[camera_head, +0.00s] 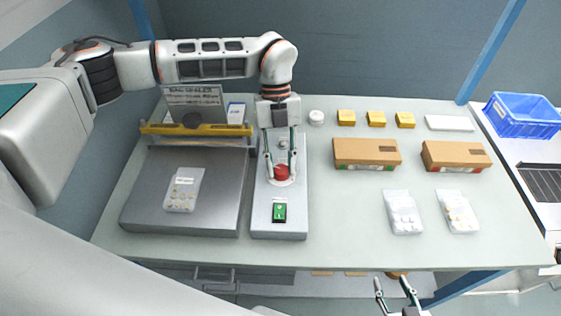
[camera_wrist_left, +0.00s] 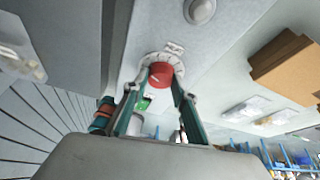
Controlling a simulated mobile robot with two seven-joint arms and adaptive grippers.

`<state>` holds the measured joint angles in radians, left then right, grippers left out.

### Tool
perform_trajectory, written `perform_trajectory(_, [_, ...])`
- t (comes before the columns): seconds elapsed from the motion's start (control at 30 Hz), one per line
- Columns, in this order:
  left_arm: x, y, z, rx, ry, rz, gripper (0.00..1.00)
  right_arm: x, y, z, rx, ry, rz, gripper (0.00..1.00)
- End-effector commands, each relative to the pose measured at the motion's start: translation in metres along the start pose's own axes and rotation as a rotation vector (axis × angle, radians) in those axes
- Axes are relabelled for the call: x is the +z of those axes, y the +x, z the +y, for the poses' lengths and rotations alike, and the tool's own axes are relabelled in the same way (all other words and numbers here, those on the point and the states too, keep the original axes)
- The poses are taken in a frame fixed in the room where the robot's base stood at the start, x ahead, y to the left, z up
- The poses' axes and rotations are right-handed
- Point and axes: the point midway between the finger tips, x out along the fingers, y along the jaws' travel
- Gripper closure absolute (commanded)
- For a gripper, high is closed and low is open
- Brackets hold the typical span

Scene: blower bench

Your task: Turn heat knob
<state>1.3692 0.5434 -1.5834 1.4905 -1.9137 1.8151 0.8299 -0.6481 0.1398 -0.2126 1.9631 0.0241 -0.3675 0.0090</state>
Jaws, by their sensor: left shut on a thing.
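The red heat knob (camera_head: 282,173) sits on a white dial on the grey control box (camera_head: 266,220), right of the sealer. My left gripper (camera_head: 281,178) points down over it, with its fingers on either side of the knob, shut on it. The left wrist view shows the red knob (camera_wrist_left: 161,74) with a pale pointer line, between my two green and grey fingertips (camera_wrist_left: 160,85). Part of the dial's markings shows around it. My right gripper (camera_head: 396,289) is open and empty beyond the bench's front edge.
The bag sealer (camera_head: 186,220) with a yellow bar (camera_head: 196,129) stands left of the control box, with a bag (camera_head: 183,189) on it. Cardboard boxes (camera_head: 366,152), yellow blocks (camera_head: 376,118) and two clear bags (camera_head: 402,211) lie to the right. A blue crate (camera_head: 522,116) stands far right.

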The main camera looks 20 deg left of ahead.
Motion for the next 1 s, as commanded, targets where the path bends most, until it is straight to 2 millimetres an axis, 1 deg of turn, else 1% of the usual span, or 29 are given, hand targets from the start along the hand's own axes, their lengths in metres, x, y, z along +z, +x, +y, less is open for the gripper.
perform_trajectory(0.2, [-0.0001, -0.0015, -0.0010, 0.021, 0.054, -0.001, 0.95, -0.0023, -0.0010, 0.0004, 0.000, 0.000, 0.002, 0.60])
perform_trajectory(0.63, [0.0000, -0.0014, -0.0009, 0.025, 0.064, -0.001, 0.95, -0.0010, -0.0009, 0.0002, 0.000, 0.000, -0.001, 0.60])
perform_trajectory(0.67, [0.0000, -0.0014, -0.0009, 0.025, 0.064, -0.001, 0.71, -0.0007, -0.0009, 0.0001, 0.000, 0.000, -0.001, 0.60])
perform_trajectory(0.7, [0.0000, -0.0014, -0.0009, 0.025, 0.064, -0.001, 0.60, -0.0003, -0.0008, 0.0001, 0.000, 0.000, -0.002, 0.60])
perform_trajectory(0.73, [0.0001, -0.0014, -0.0009, 0.025, 0.064, -0.001, 0.57, 0.0000, -0.0008, 0.0000, 0.000, 0.000, -0.002, 0.60])
perform_trajectory(1.0, [0.0001, -0.0006, -0.0006, 0.025, 0.064, -0.001, 0.57, 0.0012, -0.0008, 0.0001, 0.000, -0.001, -0.004, 0.60])
